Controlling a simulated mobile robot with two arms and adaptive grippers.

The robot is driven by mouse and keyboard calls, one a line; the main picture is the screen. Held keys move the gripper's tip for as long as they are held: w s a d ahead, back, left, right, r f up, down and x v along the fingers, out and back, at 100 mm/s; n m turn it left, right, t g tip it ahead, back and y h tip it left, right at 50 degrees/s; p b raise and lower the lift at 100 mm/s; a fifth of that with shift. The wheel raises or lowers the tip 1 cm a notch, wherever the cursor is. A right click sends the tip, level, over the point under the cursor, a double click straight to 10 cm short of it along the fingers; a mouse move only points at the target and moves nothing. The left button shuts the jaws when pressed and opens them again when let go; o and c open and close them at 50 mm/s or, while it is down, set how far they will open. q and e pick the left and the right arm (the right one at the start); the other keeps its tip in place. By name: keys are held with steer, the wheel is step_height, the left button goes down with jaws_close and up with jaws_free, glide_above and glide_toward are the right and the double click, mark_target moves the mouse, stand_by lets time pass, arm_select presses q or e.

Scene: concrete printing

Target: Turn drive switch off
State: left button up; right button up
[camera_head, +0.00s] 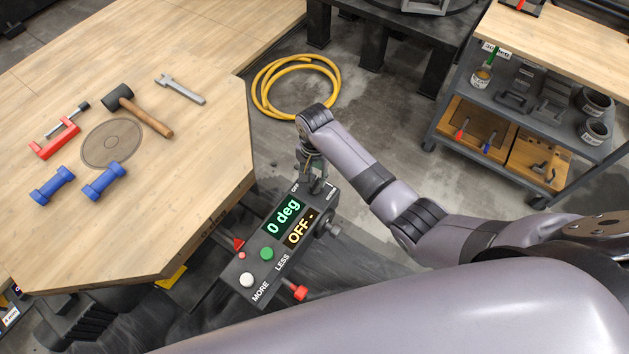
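A dark control box (252,277) sits beside the wooden table's edge, tilted in the picture. A small "OFF" label (295,188) is at the box's far end. My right gripper (314,180) points down at that far end, right of the label, and covers the spot where a switch may be. I cannot make out the drive switch itself, or whether the fingers touch it or are closed. My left gripper is not in view.
The box also has a white button (247,280), a green button (267,254) and a red knob (300,292). The wooden table (200,215) holds a mallet (137,110), wrench (180,89), red clamp (57,138) and blue dumbbell-shaped pieces (104,181). A yellow hose (262,88) lies behind.

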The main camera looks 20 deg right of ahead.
mark_target(315, 181)
steer(key=shift+f, duration=1.8)
steer(key=shift+c, duration=0.5)
jaws_close()
